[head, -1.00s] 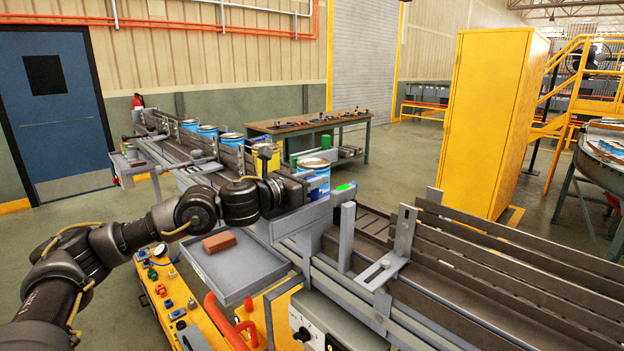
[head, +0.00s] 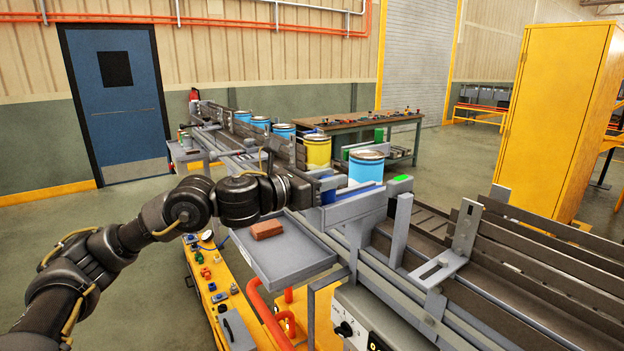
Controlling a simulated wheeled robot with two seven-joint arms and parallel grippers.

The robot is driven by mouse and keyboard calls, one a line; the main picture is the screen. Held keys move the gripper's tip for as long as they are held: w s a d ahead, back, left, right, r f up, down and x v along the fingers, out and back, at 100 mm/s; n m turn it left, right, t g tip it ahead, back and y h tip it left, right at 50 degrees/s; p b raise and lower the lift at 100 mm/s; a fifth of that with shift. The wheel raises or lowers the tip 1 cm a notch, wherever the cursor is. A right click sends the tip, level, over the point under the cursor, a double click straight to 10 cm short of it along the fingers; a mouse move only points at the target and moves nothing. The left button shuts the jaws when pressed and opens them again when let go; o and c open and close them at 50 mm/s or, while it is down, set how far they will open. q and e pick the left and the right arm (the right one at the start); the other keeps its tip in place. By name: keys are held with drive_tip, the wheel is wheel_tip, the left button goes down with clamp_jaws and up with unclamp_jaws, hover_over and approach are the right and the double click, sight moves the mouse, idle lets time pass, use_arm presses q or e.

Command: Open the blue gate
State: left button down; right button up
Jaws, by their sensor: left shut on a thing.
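The blue gate (head: 329,194) is a small blue piece at the side of the roller line, mostly hidden by my gripper and a grey plate. My left gripper (head: 316,187) reaches in from the left and is shut on it, just left of the nearest blue can (head: 366,167). The exact grip is hard to see. That can stands upright on the line behind the grey plate. My right gripper is not in view.
A yellow can (head: 317,151) and several blue cans stand farther up the line. A grey tray (head: 290,262) holding a red-brown brick (head: 267,229) sits below my wrist. A grey upright post (head: 401,230) and slatted rails (head: 540,255) lie to the right.

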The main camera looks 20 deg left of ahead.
use_arm(q)
drive_tip(key=c, duration=1.5)
unclamp_jaws()
drive_tip(key=o, duration=0.5)
drive_tip(key=shift+s+a, duration=0.15)
drive_tip(key=shift+c, duration=0.2)
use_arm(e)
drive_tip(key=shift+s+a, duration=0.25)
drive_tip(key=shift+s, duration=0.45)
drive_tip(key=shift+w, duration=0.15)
